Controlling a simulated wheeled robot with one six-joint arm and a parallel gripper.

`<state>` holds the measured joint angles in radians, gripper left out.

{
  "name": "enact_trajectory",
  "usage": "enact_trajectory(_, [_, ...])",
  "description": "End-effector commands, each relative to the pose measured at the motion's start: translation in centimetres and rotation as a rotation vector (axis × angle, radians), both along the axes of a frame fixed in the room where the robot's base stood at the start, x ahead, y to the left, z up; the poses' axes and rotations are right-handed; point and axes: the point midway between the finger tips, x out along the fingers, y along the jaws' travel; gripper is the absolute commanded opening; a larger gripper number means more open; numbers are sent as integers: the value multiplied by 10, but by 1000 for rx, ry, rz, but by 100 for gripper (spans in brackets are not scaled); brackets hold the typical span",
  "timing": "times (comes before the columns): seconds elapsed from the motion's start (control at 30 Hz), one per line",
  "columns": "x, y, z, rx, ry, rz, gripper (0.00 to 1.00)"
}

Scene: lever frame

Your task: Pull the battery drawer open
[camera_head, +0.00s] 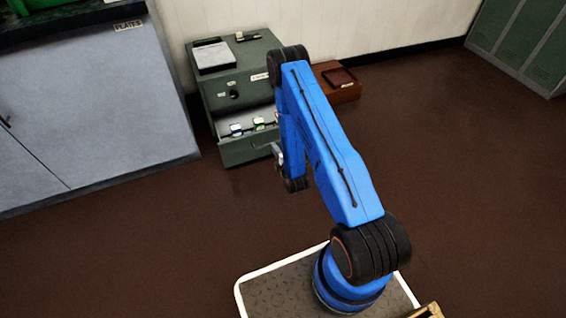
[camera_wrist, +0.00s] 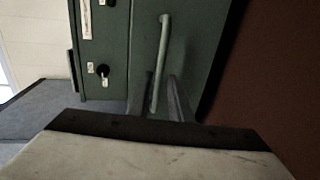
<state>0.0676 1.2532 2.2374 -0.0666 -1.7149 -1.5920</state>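The green cabinet (camera_head: 231,75) stands against the wall in the head view. Its lower drawer (camera_head: 243,150) is partly out, and small light-coloured items (camera_head: 258,123) show inside. My gripper (camera_head: 279,155) is at the right part of the drawer front in the head view, partly hidden by my arm. In the wrist view, the pale bar handle (camera_wrist: 161,55) runs upright on the green front. The two fingers of my gripper (camera_wrist: 164,95) stand on either side of its lower part, with a small gap at the right finger. They look open around the bar.
A key in a lock (camera_wrist: 103,75) is beside the handle in the wrist view. A brown box (camera_head: 338,82) stands right of the cabinet, and a grey cupboard (camera_head: 95,100) stands left. The brown floor (camera_head: 460,170) is clear at the right.

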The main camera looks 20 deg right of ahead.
Motion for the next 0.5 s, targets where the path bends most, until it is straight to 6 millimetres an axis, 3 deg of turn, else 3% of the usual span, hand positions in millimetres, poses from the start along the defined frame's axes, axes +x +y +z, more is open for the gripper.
enact_trajectory(0.2, [-45,0,8,0,4,-1,19])
enact_trajectory(0.5, [-96,0,18,0,3,0,19])
